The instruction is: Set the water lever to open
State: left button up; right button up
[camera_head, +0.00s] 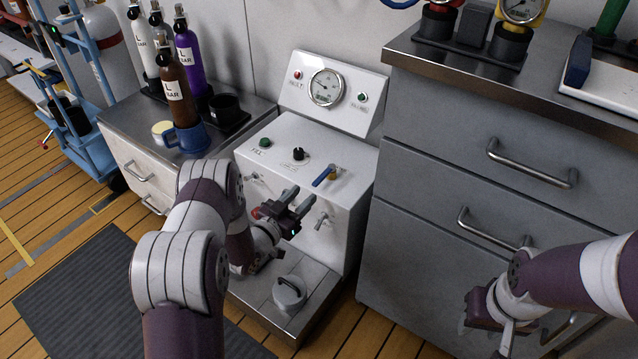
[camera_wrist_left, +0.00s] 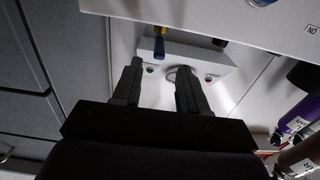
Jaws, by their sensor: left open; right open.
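The white fill panel (camera_head: 282,150) stands between two grey cabinets. A lever with a blue handle (camera_head: 325,176) on a yellowish base sits at the right of its top surface, and I take it as the water lever. The blue handle also shows in the left wrist view (camera_wrist_left: 158,47), beyond the fingers. My left gripper (camera_head: 299,196) is open and empty in front of the panel, just left of and below the lever, apart from it. My right gripper (camera_head: 507,340) is low at the right, in front of the drawers, far from the lever.
The panel top also has a green button (camera_head: 265,142) and a black knob (camera_head: 299,154). A gauge (camera_head: 326,88) is on its upright back. Small taps (camera_head: 322,219) stick out of the front. Bottles and a blue mug (camera_head: 188,138) stand on the left cabinet.

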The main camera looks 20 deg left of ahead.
aim_at(320, 178)
pick_arm(q)
jog(key=b+x, duration=0.2)
jog(key=x, duration=0.5)
jog(key=shift+w+d+f+b, duration=0.15)
jog(key=shift+w+f+b, duration=0.05)
jog(key=shift+b, duration=0.2)
jog(key=shift+w+d+r, duration=0.15)
jog(key=shift+w, duration=0.3)
grip_shut()
